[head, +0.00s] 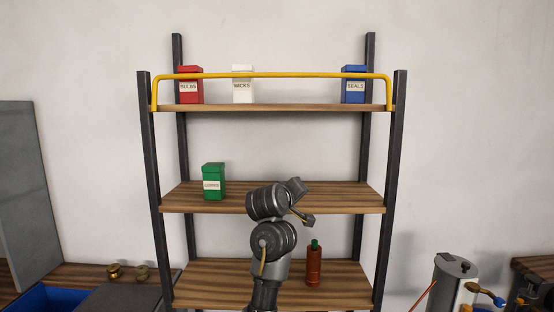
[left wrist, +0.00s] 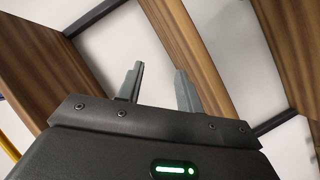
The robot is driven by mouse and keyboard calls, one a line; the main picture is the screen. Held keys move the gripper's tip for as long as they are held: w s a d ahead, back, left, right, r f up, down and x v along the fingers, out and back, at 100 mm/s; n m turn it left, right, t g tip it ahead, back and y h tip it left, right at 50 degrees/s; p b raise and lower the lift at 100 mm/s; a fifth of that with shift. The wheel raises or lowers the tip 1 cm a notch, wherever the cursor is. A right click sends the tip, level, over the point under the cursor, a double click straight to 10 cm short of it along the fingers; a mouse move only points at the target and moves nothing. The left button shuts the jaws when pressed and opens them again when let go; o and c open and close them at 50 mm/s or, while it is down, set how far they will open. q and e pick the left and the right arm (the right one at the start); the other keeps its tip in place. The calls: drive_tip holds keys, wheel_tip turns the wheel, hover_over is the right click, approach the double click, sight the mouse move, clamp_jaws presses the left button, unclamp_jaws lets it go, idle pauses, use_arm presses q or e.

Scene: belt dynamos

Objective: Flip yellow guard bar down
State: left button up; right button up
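The yellow guard bar (head: 272,75) is raised in the head view. It runs across the front of the top shelf, above the board, with its bent ends coming down at both sides. An arm of mine stands in front of the middle and bottom shelves, below the bar and apart from it; its fingers are not clear there. In the left wrist view my left gripper (left wrist: 160,82) is open and empty, with shelf boards behind it. A thin yellow strip (left wrist: 8,148) shows at the left edge of that view; I cannot tell if it is the bar. My right gripper is not in view.
Red (head: 190,86), white (head: 242,88) and blue (head: 354,86) boxes stand on the top shelf (head: 290,108) behind the bar. A green box (head: 213,182) stands on the middle shelf. A red-brown bottle (head: 313,267) stands on the bottom shelf. Dark posts (head: 392,170) frame the rack.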

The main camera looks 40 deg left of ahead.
use_arm(q)
drive_tip(key=s+a+r+n+t, duration=0.1)
drive_tip(key=a+r+n, duration=0.1)
drive_tip(key=r, duration=0.6)
drive_tip(key=s+a+r+n+t, duration=0.1)
drive_tip(key=r+n, duration=0.1)
drive_tip(key=r, duration=0.7)
drive_tip(key=n+t+y, duration=0.1)
drive_tip(key=n+t, duration=0.2)
drive_tip(key=n, duration=0.1)
approach(274, 74)
drive_tip(key=w, duration=0.2)
drive_tip(key=p+x, duration=0.2)
drive_tip(key=x, duration=0.1)
drive_tip(key=p+x, duration=0.2)
drive_tip(key=x, duration=0.1)
drive_tip(key=p+x, duration=0.1)
drive_tip(key=x, duration=0.2)
drive_tip(key=shift+s+a+r+p, duration=0.15)
drive_tip(key=shift+a+r+p, duration=0.1)
drive_tip(key=shift+p, duration=0.15)
drive_tip(key=shift+p+x, duration=0.35)
drive_tip(key=shift+x, duration=0.4)
drive_tip(key=shift+a+f, duration=0.1)
drive_tip(key=shift+f, duration=0.1)
clamp_jaws()
